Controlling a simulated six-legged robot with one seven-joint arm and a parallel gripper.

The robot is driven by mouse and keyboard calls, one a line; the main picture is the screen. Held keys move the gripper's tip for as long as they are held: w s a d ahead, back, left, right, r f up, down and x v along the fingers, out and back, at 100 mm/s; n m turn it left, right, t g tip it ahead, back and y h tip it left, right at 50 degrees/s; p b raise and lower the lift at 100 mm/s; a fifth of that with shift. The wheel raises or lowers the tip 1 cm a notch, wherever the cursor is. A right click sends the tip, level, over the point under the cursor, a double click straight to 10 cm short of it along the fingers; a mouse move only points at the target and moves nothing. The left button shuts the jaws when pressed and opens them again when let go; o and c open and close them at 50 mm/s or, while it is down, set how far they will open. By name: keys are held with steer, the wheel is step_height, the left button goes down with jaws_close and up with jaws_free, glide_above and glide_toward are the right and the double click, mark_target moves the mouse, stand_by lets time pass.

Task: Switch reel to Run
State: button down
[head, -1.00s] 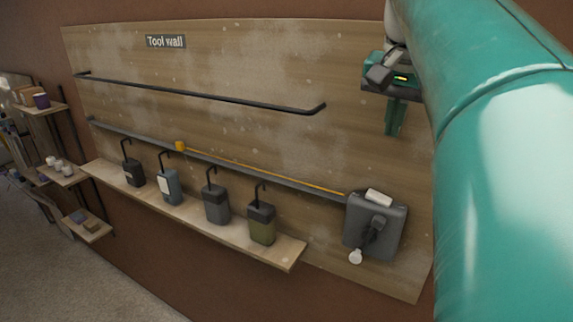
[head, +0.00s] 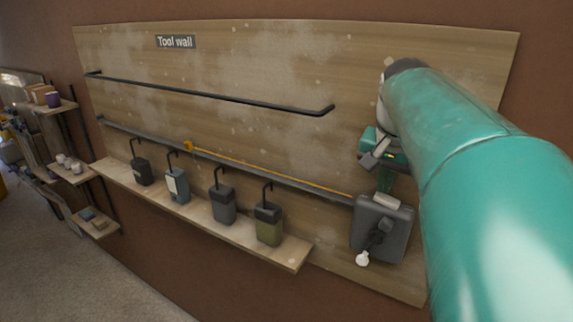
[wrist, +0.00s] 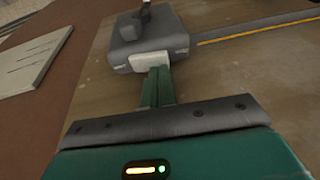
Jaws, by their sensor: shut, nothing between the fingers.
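The reel (head: 372,240) is a dark grey box mounted at the right end of the lower rail on the tool wall. In the wrist view the reel (wrist: 165,35) is at the top, with the pale block (wrist: 149,61) just beyond my fingertips. My gripper (wrist: 158,72) is shut and empty. In the head view it (head: 384,188) is just above the reel's top. I cannot tell whether the fingertips touch the pale block.
A yellow line (head: 270,170) runs along the rail from a small yellow piece to the reel. Side shelves (head: 75,173) stand at far left.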

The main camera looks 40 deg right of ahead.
steer(key=shift+f, duration=0.2)
steer(key=shift+w, duration=0.1)
steer(key=shift+w+a+f+g, duration=0.15)
steer(key=shift+w+f+g, duration=0.05)
steer(key=shift+f+g, duration=0.2)
steer(key=shift+s, duration=0.1)
steer(key=shift+s+d+r, duration=0.2)
steer(key=shift+s+d, duration=0.15)
steer(key=shift+s, duration=0.35)
steer(key=shift+h, duration=0.3)
